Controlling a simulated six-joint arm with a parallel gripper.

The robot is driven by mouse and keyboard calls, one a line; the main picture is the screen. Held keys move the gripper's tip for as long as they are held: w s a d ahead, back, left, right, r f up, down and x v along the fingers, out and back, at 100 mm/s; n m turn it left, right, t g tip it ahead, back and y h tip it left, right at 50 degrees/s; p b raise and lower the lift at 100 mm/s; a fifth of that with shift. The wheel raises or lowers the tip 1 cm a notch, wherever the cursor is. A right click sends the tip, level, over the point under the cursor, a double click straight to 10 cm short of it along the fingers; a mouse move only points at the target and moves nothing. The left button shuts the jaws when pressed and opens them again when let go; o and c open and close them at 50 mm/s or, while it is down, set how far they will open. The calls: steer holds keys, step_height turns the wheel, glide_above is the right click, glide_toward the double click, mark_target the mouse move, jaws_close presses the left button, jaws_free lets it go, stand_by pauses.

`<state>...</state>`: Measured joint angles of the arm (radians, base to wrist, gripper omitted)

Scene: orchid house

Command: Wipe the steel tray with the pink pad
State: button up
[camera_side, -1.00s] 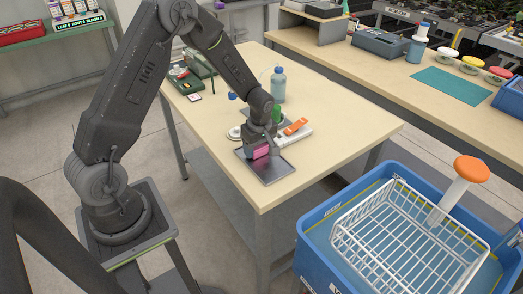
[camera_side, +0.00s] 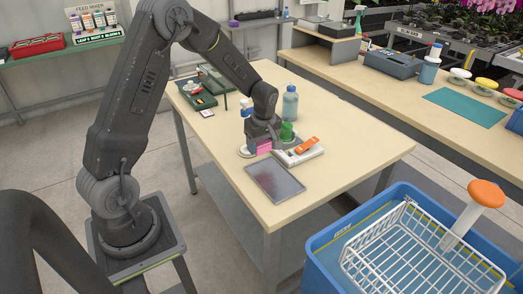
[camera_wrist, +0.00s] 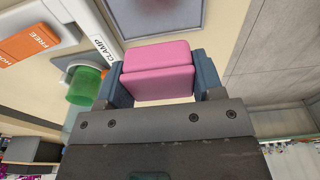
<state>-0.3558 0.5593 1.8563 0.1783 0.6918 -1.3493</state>
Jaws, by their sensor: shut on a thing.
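My gripper (camera_side: 264,146) is shut on the pink pad (camera_side: 264,148), which also shows between the two jaws in the wrist view (camera_wrist: 158,70). The steel tray (camera_side: 274,184) lies flat near the table's front edge, and my gripper is beyond its far end, apart from it in the side view. In the wrist view part of the tray (camera_wrist: 150,22) shows past the pad, with a dark reddish smudge on its surface. The gap between pad and table is hard to judge.
A white fixture with an orange lever (camera_side: 306,146) marked FREE and CLAMP stands right beside my gripper. A green cup (camera_side: 287,131) and a clear blue bottle (camera_side: 290,103) stand behind. A blue crate with a white wire basket (camera_side: 420,262) is at the front right.

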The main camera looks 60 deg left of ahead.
steer(key=shift+r, duration=1.2)
